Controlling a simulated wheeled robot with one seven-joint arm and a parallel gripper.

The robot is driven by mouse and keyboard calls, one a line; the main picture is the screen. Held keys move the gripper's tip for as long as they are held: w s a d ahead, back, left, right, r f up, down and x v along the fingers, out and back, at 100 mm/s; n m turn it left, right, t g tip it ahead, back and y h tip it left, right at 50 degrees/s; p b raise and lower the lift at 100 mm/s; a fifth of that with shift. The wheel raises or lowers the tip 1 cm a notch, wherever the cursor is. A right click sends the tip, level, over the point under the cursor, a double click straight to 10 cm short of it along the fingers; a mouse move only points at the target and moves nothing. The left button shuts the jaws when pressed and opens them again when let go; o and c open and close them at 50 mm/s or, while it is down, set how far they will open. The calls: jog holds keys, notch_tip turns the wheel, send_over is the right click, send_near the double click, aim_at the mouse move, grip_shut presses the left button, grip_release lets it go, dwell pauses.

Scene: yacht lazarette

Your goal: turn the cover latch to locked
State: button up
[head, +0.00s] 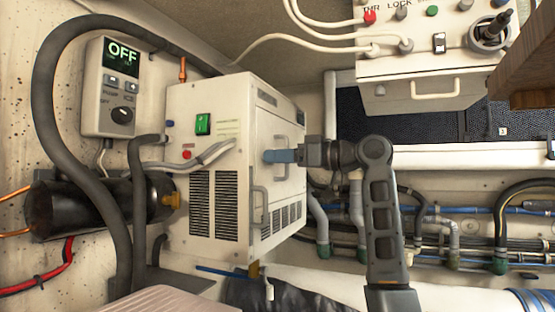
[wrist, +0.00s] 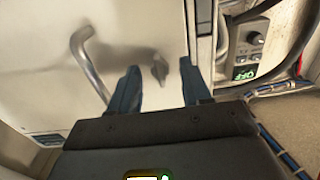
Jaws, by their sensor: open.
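My gripper (wrist: 159,66) is open, with one blue-grey finger on each side of the latch in the picture. I see a gap on both sides, and I cannot tell how far the fingertips are from the cover. In the head view my gripper (head: 268,156) is at the right-hand face of the white box (head: 215,135), and it hides the latch there.
A bent grab handle (wrist: 85,62) stands out from the cover, left of my gripper; it also shows in the head view (head: 259,204). A control panel reading OFF (head: 110,87) is on the wall. A thick black hose (head: 46,125) loops at left. Pipes (head: 455,240) run at lower right.

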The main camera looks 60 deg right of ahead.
jog(key=s+b, duration=0.1)
jog(key=s, duration=0.6)
jog(key=shift+d+b, duration=0.3)
jog(key=shift+d, duration=0.15)
jog(key=shift+w, duration=0.1)
